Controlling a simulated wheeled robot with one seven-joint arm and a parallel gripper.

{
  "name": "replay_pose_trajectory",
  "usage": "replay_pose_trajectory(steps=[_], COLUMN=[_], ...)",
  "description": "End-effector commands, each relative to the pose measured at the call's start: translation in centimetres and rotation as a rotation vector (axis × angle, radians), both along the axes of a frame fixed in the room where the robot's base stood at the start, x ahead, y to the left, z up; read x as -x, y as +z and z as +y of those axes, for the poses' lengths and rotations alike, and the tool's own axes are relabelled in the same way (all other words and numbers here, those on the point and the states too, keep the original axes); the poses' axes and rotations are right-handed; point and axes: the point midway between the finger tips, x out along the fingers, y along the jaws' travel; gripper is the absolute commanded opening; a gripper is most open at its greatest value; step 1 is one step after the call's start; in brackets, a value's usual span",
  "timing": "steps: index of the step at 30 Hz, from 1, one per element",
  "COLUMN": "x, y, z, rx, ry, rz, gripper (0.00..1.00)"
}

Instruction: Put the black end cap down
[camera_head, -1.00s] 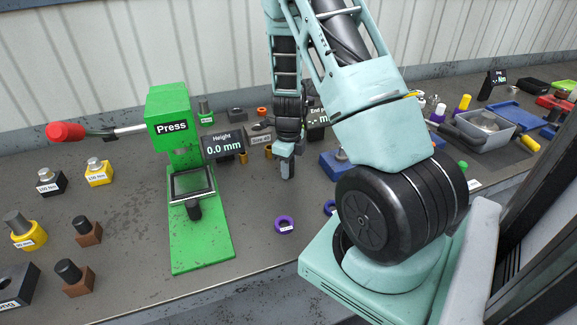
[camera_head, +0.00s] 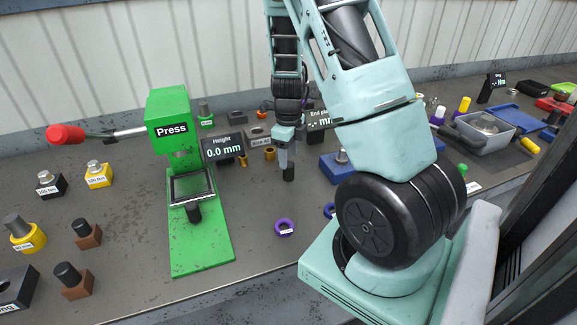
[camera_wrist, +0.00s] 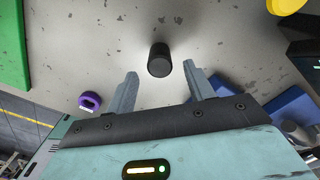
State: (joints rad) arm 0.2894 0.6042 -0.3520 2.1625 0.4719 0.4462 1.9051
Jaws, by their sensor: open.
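The black end cap (camera_head: 289,172) is a small dark cylinder standing on the grey bench, right of the green press. My gripper (camera_head: 283,150) is just above and behind it in the head view. In the wrist view the cap (camera_wrist: 159,60) stands clear of the fingers, a little beyond the tips and between their lines. My gripper (camera_wrist: 157,72) is open there, with nothing between its two fingers. I cannot tell from the head view how far the fingertips are from the cap.
The green press (camera_head: 202,220) stands to the left, with a red-knobbed lever. A purple ring (camera_head: 285,228) lies on the bench in front of the cap. A blue block (camera_head: 338,166) is close on the right. Bare bench lies between the press and the ring.

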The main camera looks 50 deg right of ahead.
Motion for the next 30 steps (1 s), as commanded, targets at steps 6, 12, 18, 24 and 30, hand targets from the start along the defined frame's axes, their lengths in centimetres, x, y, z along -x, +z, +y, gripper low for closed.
replay_pose_trajectory(steps=[6,12,18,24,30], x=[-0.1,0.0,-0.1,-2.0,0.2], y=[4.3,6.2,6.5,7.9,10.9], z=[0.1,0.0,0.6,9.6,24.7], rx=[0.000,0.001,-0.005,-0.065,-0.112], ry=[0.002,0.001,0.028,0.545,1.542], rz=[-0.003,-0.001,-0.001,-0.035,-0.105], gripper=[0.53,0.53,0.53,0.53,0.53])
